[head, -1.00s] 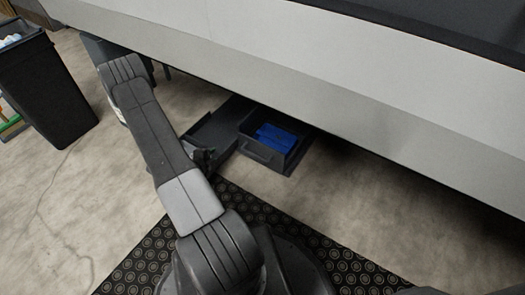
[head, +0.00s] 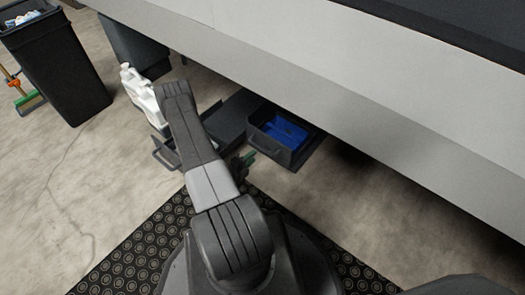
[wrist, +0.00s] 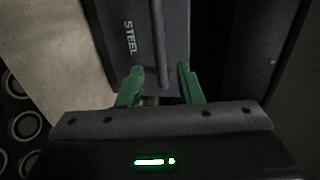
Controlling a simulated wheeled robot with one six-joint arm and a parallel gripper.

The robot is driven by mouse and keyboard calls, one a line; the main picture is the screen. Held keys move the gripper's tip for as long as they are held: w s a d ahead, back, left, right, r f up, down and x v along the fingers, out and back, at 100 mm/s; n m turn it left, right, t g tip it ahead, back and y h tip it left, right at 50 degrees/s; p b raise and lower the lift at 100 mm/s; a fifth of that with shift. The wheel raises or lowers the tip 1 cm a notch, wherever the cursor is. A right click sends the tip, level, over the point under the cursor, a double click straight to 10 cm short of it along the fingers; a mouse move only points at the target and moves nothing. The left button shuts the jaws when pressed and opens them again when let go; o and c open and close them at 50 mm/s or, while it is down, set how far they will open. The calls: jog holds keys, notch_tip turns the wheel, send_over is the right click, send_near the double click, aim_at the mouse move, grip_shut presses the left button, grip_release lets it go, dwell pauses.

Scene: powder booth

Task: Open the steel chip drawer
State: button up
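In the wrist view, a grey drawer front (wrist: 129,62) carries the word STEEL, with a raised handle bar (wrist: 159,45) running along it. The green fingers of my gripper (wrist: 158,88) are open, one on each side of the bar near its lower end; contact cannot be told. In the head view, my gripper (head: 244,161) is mostly hidden behind my arm, low beside the drawers. A grey drawer with blue contents (head: 283,133) stands open right of it. Another grey tray-like drawer (head: 225,118) lies to its left, partly hidden by my arm. I cannot tell which one bears the label.
The machine's pale panel (head: 290,62) overhangs the drawers. A white jug (head: 139,92) stands to the left, behind a grey handle loop (head: 170,160). A black bin (head: 62,68) is further left.

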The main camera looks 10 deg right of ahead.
aim_at(262, 148)
jog(key=b+x, duration=0.2)
jog(key=x, duration=0.6)
jog(key=shift+d, duration=0.1)
grip_shut()
